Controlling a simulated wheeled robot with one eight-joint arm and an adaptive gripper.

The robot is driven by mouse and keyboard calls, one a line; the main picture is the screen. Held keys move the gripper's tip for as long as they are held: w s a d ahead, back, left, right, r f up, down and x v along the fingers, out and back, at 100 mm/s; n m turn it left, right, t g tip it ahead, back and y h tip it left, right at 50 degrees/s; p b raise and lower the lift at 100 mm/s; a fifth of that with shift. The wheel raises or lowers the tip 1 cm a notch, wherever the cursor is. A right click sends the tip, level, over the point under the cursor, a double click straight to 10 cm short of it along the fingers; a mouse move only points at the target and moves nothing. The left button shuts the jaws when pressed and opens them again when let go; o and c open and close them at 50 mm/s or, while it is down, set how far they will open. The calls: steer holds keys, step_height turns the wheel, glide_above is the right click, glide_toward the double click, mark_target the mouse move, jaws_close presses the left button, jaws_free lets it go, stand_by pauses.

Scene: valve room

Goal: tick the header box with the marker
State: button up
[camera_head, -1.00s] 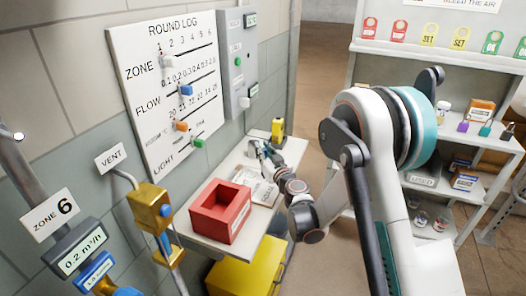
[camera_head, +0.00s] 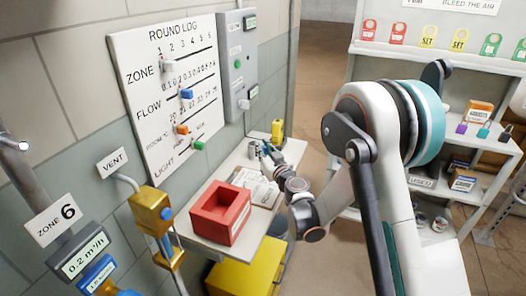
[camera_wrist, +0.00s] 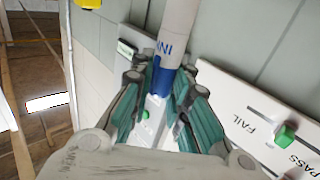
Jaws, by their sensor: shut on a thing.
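My gripper (camera_wrist: 160,100) is shut on a marker (camera_wrist: 182,30), a pale cylinder with a blue band and lettering, which shows between the green-padded fingers in the wrist view. The marker's tip is hidden. In the head view my gripper (camera_head: 268,152) is small, above the far part of the white wall shelf. A white sheet (camera_head: 263,197) lies on the shelf beside the red tray, partly covered by my arm. Its print is too small to read, and I cannot make out the header box.
A red open tray (camera_head: 221,212) stands at the shelf's near end and a yellow object (camera_head: 277,131) at its far end. The round log board (camera_head: 168,90) and a grey control box (camera_head: 238,65) are on the wall. A yellow bin (camera_head: 243,272) is below.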

steer(key=shift+r+p, duration=1.35)
steer(key=shift+r, duration=1.5)
steer(key=shift+d, duration=0.15)
